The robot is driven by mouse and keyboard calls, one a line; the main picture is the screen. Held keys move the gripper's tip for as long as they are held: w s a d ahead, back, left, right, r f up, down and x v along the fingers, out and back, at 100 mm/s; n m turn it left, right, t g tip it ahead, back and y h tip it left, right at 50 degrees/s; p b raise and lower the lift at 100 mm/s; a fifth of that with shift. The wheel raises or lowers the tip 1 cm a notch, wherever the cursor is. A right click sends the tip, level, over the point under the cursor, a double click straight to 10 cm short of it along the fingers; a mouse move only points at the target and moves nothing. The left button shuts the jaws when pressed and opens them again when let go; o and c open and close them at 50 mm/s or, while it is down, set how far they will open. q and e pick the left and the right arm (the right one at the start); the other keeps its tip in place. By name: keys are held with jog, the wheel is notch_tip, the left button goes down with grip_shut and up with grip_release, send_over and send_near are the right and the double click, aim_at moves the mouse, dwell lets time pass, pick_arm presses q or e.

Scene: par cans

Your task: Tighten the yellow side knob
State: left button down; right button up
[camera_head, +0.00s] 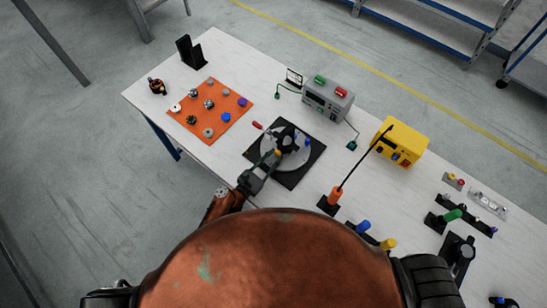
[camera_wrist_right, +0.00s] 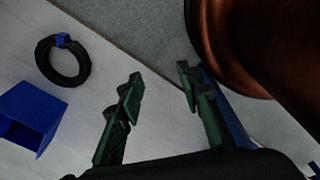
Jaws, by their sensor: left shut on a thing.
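A black par can (camera_head: 286,137) sits on a round grey plate (camera_head: 299,157) on a black square mat (camera_head: 289,181) at the middle of the table. The small yellow knob (camera_head: 278,153) shows on its near side, and a blue knob (camera_head: 307,142) shows on its right side. My left gripper (camera_head: 270,161) reaches up to the near side and is shut on the yellow knob; its fingers partly hide the contact. My right gripper (camera_wrist_right: 160,77) is open and empty in the right wrist view, its two dark green fingers well apart.
An orange mat (camera_head: 232,116) with several small parts lies left. A grey power supply (camera_head: 327,101) and a yellow case (camera_head: 401,143) stand behind and right. Upright screwdrivers stand near the front right. A black ring (camera_wrist_right: 83,73) and blue bin (camera_wrist_right: 32,112) show in the right wrist view.

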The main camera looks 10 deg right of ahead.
pick_arm(q)
jog(key=shift+f+m+b, duration=0.1)
jog(key=shift+m+b, duration=0.6)
jog(key=shift+m, duration=0.7)
pick_arm(e)
jog(key=shift+w+d+f, duration=0.1)
jog(key=shift+w+f, duration=0.3)
jog(key=shift+f, duration=0.35)
pick_arm(q)
jog(key=c, duration=1.7)
grip_release()
pick_arm(e)
jog(key=shift+s+d, duration=0.15)
jog(key=shift+d, duration=0.05)
pick_arm(q)
jog(key=shift+o, duration=0.2)
jog(key=shift+s+a, duration=0.1)
jog(key=shift+s, duration=0.05)
jog(key=v, duration=1.1)
jog(key=shift+s+a, duration=0.2)
jog(key=shift+a, duration=0.05)
pick_arm(e)
jog(key=shift+a, duration=0.15)
